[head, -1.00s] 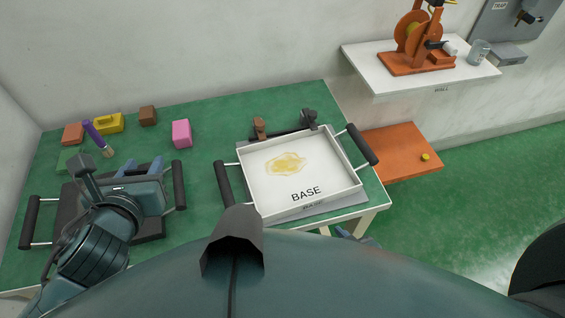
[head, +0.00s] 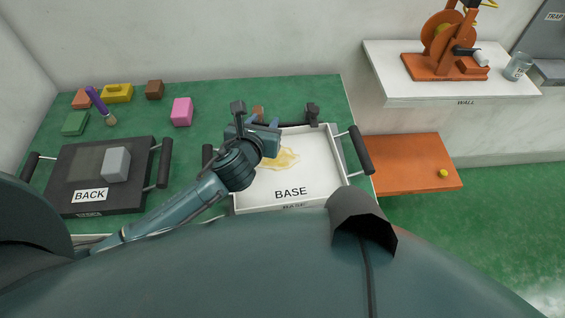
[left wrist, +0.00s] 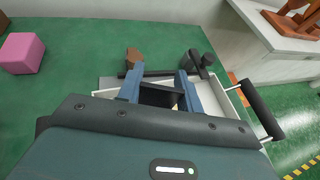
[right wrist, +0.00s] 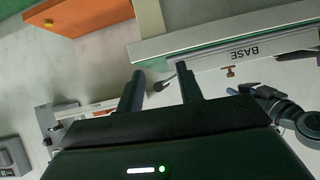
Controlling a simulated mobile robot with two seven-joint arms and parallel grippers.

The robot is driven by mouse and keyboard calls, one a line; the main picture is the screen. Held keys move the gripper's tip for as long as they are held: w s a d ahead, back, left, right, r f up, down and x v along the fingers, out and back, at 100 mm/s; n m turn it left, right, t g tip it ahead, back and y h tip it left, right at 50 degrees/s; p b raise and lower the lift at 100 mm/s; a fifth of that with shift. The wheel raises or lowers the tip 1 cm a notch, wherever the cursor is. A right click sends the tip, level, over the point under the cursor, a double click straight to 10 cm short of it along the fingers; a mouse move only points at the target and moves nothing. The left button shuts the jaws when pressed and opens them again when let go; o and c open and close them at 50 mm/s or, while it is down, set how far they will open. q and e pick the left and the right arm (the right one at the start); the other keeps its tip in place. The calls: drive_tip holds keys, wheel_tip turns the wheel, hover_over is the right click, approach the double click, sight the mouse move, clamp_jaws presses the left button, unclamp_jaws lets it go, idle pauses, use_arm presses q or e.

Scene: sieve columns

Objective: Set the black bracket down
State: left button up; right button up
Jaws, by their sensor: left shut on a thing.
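My left gripper (head: 262,132) is over the back left part of the white tray marked BASE (head: 297,196). In the left wrist view its blue fingers (left wrist: 160,88) are shut on the black bracket (left wrist: 160,98), which shows as a dark piece between them. In the head view the gripper hides the bracket. I cannot tell whether the bracket touches the tray. My right gripper (right wrist: 160,90) shows only in the right wrist view, its fingers apart with nothing held between them.
A yellowish patch (head: 286,158) lies in the white tray. A black tray marked BACK (head: 122,195) holds a grey block (head: 116,164). A brown holder (left wrist: 134,58) and a black holder (head: 312,114) stand behind the white tray. A pink block (head: 182,111) is left on the green table.

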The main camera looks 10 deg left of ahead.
use_arm(q)
wheel_tip(320, 180, down, 5)
drive_tip(key=shift+f+b, duration=0.1)
drive_tip(key=shift+b, duration=0.45)
drive_tip(key=shift+f, duration=0.5)
wheel_tip(320, 180, down, 3)
drive_tip(key=shift+f+b, duration=0.15)
drive_tip(key=shift+b, duration=0.5)
use_arm(e)
drive_tip(key=shift+a+f+n+y, duration=0.3)
drive_tip(key=shift+a+y, duration=0.1)
drive_tip(key=shift+a, duration=0.1)
use_arm(q)
drive_tip(key=shift+f, duration=0.1)
drive_tip(key=o, duration=1)
use_arm(e)
drive_tip(key=shift+d+f, duration=0.1)
